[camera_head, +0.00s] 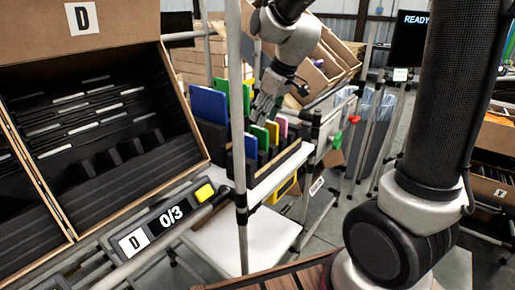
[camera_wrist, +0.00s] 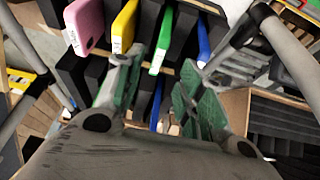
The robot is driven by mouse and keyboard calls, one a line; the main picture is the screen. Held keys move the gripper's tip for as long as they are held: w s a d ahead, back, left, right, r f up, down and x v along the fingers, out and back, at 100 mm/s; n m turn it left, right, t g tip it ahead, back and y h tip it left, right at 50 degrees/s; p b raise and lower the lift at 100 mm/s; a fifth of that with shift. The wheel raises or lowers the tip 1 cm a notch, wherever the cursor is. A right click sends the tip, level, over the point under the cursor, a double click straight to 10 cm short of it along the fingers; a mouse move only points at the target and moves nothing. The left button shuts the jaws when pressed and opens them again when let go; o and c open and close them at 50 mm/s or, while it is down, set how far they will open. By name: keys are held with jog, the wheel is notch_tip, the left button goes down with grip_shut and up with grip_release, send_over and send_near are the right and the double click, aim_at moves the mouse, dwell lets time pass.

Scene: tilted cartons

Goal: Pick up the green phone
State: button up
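The green phone (camera_head: 260,138) stands upright in a dark slotted rack on the white shelf in the head view. In the wrist view the green phone (camera_wrist: 161,40) shows top centre, just beyond the gap between my fingers. My gripper (camera_head: 265,110) is directly above and behind the row in the head view. In the wrist view my gripper (camera_wrist: 163,88) is open, its fingers spread and nothing held between them. The phone's lower end is hidden in the rack.
A blue tablet (camera_head: 209,105) and another green item (camera_head: 247,94) stand behind. A grey post (camera_head: 238,120) rises in front of the rack. A tilted carton (camera_head: 95,130) marked D is at left.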

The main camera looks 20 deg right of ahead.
aim_at(258, 127)
jog(key=x, duration=0.6)
jog(key=shift+w+d+f, duration=0.1)
jog(key=shift+w+f, duration=0.1)
jog(key=shift+f, duration=0.05)
grip_shut()
